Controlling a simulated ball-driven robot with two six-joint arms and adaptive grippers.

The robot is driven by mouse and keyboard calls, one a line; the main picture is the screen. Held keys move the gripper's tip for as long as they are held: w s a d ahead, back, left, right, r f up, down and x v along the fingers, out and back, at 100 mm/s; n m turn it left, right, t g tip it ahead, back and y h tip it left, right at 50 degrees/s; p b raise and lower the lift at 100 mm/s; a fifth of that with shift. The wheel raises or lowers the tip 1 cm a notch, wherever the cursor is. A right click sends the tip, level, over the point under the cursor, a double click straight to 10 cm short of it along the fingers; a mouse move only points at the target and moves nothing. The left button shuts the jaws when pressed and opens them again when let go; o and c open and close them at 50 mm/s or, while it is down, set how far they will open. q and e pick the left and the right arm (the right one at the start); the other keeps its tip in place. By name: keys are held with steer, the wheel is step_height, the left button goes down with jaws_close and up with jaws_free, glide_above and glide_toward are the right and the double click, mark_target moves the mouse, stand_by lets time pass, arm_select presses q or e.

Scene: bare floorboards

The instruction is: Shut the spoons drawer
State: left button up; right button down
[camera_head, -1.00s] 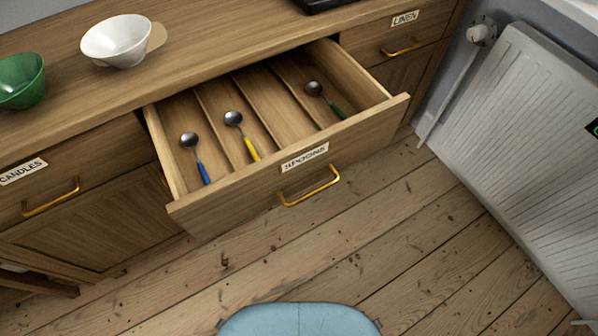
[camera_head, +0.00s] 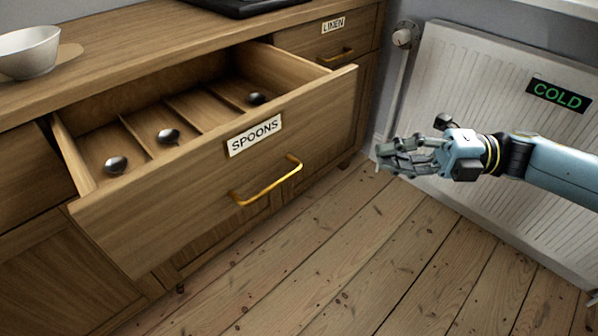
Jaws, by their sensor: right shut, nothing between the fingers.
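The spoons drawer (camera_head: 215,190) stands pulled out of the wooden cabinet, with a white SPOONS label (camera_head: 255,135) and a brass handle (camera_head: 268,182) on its front. Inside, a left spoon (camera_head: 116,165), a middle spoon (camera_head: 168,136) and a right spoon (camera_head: 256,98) lie in separate compartments; only their bowls show over the front board. My right gripper (camera_head: 384,158) is shut and empty, to the right of the drawer front and apart from it, before the radiator. My left gripper is not in view.
A white radiator (camera_head: 455,75) with a COLD sign (camera_head: 558,95) stands at the right behind my arm. The linen drawer (camera_head: 335,52) is shut. A white bowl (camera_head: 28,52) and a dark tray (camera_head: 235,5) sit on the countertop. The floorboards (camera_head: 330,270) before the drawer are clear.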

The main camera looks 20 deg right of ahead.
glide_toward(279, 140)
steer(key=s+a, duration=0.2)
steer(key=a, duration=0.1)
steer(key=shift+w+a+b, duration=0.2)
steer(key=shift+w+a, duration=0.05)
steer(key=shift+w, duration=0.4)
steer(key=shift+w+a+b, duration=0.25)
steer(key=shift+w, duration=0.45)
steer(key=shift+w+a+b, duration=0.2)
steer(key=shift+w+a, duration=0.1)
steer(key=shift+w, duration=0.35)
